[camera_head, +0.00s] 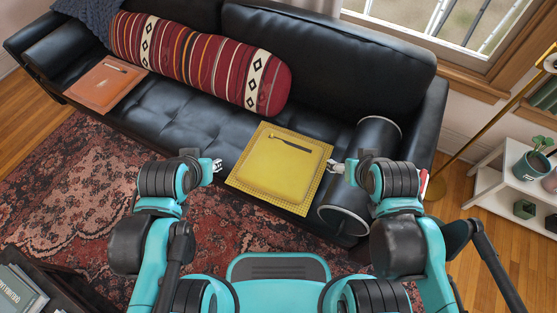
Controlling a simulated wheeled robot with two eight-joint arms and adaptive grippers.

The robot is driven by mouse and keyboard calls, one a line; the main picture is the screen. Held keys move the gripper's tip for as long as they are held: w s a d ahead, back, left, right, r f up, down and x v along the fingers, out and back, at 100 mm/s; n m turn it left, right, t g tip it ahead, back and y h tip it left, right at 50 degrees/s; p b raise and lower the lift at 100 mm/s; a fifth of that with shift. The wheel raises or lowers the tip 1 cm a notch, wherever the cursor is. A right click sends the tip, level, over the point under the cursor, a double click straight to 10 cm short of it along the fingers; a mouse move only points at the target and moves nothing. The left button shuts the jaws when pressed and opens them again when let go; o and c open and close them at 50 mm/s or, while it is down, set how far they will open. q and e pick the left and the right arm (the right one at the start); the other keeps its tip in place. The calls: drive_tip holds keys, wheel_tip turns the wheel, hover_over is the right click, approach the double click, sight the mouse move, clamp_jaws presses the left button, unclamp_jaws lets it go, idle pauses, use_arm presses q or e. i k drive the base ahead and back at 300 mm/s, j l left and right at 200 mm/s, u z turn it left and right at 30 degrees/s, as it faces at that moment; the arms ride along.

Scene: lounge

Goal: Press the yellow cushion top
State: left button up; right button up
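The yellow cushion (281,166) is a flat square lying on the seat of the black sofa, near its right end. A dark, thin stick-like mark or object (276,141) shows on its upper part. My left gripper (217,165) is just left of the cushion, near its left edge, and appears apart from it. My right gripper (332,165) is at the cushion's right edge; I cannot tell whether it touches. Both grippers are small in view, and their finger opening is not clear. Nothing is seen between the fingers.
The black sofa (190,110) spans the back. A striped red bolster (205,60) and an orange cushion (108,84) lie on it. A white shelf with plants (490,185) is at right. Patterned rug (75,190) covers the floor.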

sight(284, 166)
drive_tip(key=k, duration=0.75)
drive_tip(key=l+u, duration=0.15)
drive_tip(key=u, duration=0.3)
drive_tip(key=i+l+u, duration=0.1)
drive_tip(key=l+u, duration=0.15)
drive_tip(key=u, duration=0.2)
drive_tip(key=l+u, duration=0.15)
drive_tip(key=u, duration=0.25)
